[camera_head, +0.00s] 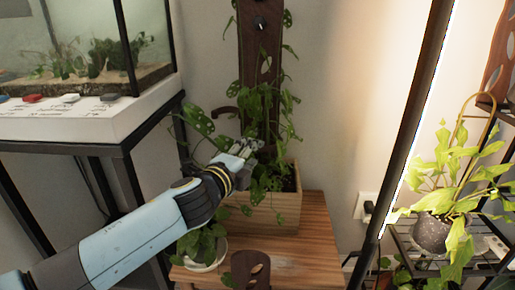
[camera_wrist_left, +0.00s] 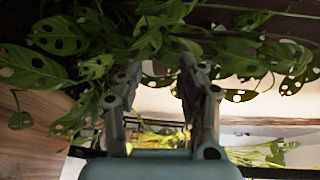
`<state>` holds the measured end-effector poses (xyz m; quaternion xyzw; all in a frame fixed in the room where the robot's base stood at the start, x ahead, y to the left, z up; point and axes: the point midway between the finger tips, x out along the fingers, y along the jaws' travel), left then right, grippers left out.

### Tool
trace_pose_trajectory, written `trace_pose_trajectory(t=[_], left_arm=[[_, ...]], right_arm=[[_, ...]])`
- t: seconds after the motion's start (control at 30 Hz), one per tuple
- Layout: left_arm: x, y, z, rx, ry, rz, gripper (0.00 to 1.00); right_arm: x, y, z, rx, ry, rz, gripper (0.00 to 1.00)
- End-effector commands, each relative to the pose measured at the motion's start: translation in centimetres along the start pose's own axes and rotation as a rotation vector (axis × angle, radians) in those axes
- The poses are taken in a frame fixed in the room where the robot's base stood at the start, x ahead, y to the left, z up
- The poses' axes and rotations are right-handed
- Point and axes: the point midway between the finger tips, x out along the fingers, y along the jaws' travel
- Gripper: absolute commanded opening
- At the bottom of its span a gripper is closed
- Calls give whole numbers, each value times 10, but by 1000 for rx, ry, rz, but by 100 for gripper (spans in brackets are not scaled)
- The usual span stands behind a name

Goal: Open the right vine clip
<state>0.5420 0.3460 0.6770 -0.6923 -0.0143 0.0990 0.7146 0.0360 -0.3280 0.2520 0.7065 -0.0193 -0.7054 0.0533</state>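A dark wooden board (camera_head: 261,70) rises from a wooden planter box (camera_head: 262,214), with a vine of holed leaves (camera_head: 262,104) over it. A dark curved piece (camera_head: 224,112) sticks out at the board's left side; it may be a vine clip. I cannot make out a right vine clip; leaves cover the board's lower right. My left gripper (camera_head: 252,148) is among the leaves just above the planter. In the left wrist view its two fingers (camera_wrist_left: 160,68) stand apart with nothing clearly between them, leaves close around the tips. My right gripper is not in view.
The planter stands on a wooden table (camera_head: 314,240) with a small potted plant (camera_head: 203,246) and a dark brown holder (camera_head: 250,268). A glass tank (camera_head: 85,50) on a white stand is at left. A dark pole (camera_head: 410,120) and a potted plant (camera_head: 432,232) are at right.

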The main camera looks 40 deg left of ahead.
Motion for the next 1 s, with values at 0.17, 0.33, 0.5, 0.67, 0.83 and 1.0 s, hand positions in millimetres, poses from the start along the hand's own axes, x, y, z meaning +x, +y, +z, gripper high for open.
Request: trace_pose_trajectory(t=[0.17, 0.33, 0.5, 0.67, 0.83, 1.0], left_arm=[[28, 0, 0, -2, 0, 0, 38], [38, 0, 0, -1, 0, 1, 38], [39, 1, 0, -1, 0, 1, 38], [39, 0, 0, -1, 0, 1, 29], [39, 1, 0, -2, 0, 1, 7], [39, 1, 0, -2, 0, 2, 0]], right_arm=[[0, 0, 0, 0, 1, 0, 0], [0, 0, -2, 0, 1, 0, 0], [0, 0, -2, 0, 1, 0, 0], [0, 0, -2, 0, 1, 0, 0], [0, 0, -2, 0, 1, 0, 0], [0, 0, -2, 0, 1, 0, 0]])
